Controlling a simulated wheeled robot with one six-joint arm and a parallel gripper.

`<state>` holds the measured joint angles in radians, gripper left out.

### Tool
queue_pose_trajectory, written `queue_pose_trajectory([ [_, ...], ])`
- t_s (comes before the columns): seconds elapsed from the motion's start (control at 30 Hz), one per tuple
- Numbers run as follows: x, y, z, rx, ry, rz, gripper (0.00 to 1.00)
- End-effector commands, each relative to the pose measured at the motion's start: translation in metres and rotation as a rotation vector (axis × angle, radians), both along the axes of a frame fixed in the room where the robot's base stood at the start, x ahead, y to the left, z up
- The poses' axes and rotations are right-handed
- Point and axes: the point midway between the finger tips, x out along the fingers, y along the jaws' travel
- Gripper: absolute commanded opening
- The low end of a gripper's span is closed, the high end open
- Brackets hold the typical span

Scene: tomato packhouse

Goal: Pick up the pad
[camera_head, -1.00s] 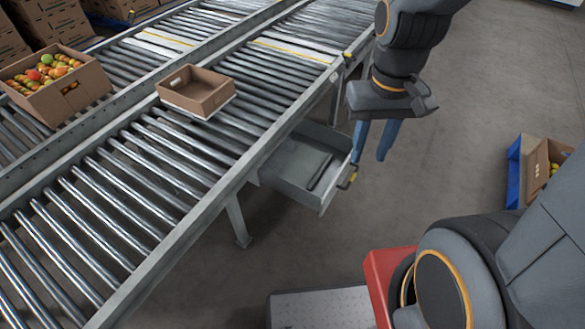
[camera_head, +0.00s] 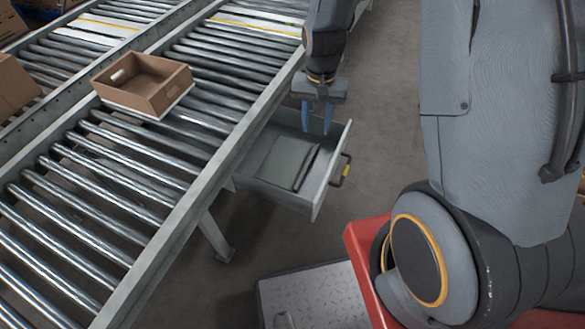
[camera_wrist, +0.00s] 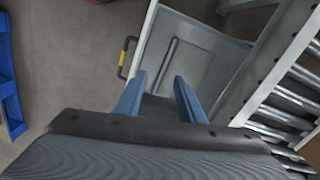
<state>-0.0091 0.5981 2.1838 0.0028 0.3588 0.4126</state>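The pad (camera_head: 285,160) looks like a flat grey sheet with a dark strip along one edge. It lies in an open grey drawer (camera_head: 325,185) under the roller conveyor. The wrist view shows the pad (camera_wrist: 194,68) ahead of the fingertips, inside the drawer (camera_wrist: 225,40). My gripper (camera_head: 317,128) is open, with its two blue fingers apart and nothing between them. It hangs pointing down over the drawer's far right part, beside the pad and seemingly above it. The wrist view also shows my open gripper (camera_wrist: 156,88).
The roller conveyor (camera_head: 120,215) runs along the left, above the drawer. An empty cardboard box (camera_head: 145,85) stands on it. The drawer front has a black and yellow handle (camera_head: 342,170). A blue object (camera_wrist: 10,85) stands on the floor at the wrist view's left. Floor beside the drawer is clear.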

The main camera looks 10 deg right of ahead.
Motion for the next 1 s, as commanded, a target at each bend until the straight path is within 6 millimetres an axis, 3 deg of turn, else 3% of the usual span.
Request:
queue_pose_trajectory([
  [0.03,0.013,0.0,-0.042,-0.001,0.008,-0.034,0.36],
  [0.1,0.028,0.0,-0.08,-0.001,0.007,-0.082,0.36],
  [0.2,0.042,0.0,-0.126,-0.001,0.006,-0.14,0.36],
  [0.3,0.052,0.0,-0.16,-0.001,0.004,-0.183,0.36],
  [0.4,0.057,0.0,-0.18,-0.001,0.002,-0.209,0.36],
  [1.0,0.064,-0.002,-0.24,-0.001,0.003,-0.223,0.36],
])
